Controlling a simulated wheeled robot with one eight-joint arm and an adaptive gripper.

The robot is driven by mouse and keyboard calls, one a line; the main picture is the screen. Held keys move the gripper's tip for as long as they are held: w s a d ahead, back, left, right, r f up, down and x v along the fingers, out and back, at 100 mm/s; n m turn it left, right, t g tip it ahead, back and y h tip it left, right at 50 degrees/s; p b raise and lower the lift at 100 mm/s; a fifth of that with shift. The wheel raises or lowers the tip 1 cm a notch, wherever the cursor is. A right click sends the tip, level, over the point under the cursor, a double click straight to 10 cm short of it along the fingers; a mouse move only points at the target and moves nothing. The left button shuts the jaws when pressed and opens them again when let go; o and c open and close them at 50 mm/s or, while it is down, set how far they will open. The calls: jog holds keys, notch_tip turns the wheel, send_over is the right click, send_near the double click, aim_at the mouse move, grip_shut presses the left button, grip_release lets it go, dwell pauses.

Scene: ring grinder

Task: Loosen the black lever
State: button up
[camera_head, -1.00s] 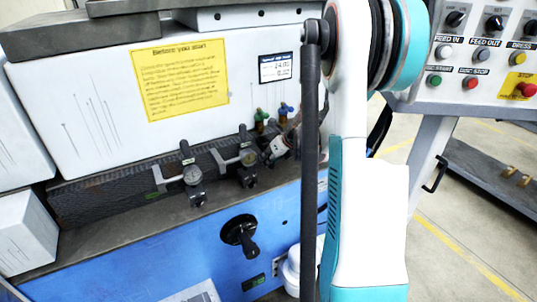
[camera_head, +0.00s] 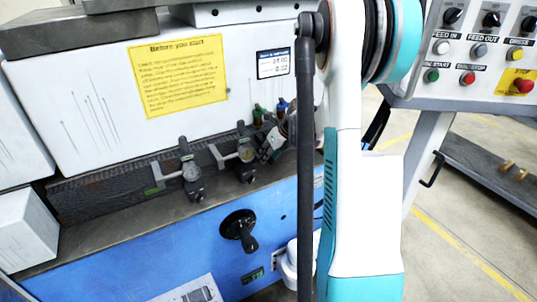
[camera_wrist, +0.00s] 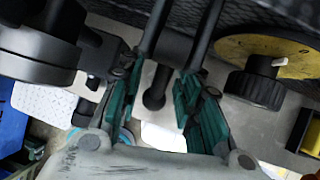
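My gripper (camera_wrist: 160,95) is open, with its two teal-padded fingers apart in the wrist view. A black lever with a rounded end (camera_wrist: 155,98) shows in the gap between the fingers, and I cannot tell whether either finger touches it. The lever cannot be made out there.
A black crank handle (camera_head: 240,230) is on the blue front. A yellow-faced dial with a black knob (camera_wrist: 262,80) lies right of my fingers. The control panel (camera_head: 485,50) is at right.

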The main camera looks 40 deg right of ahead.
jog(key=v, duration=1.2)
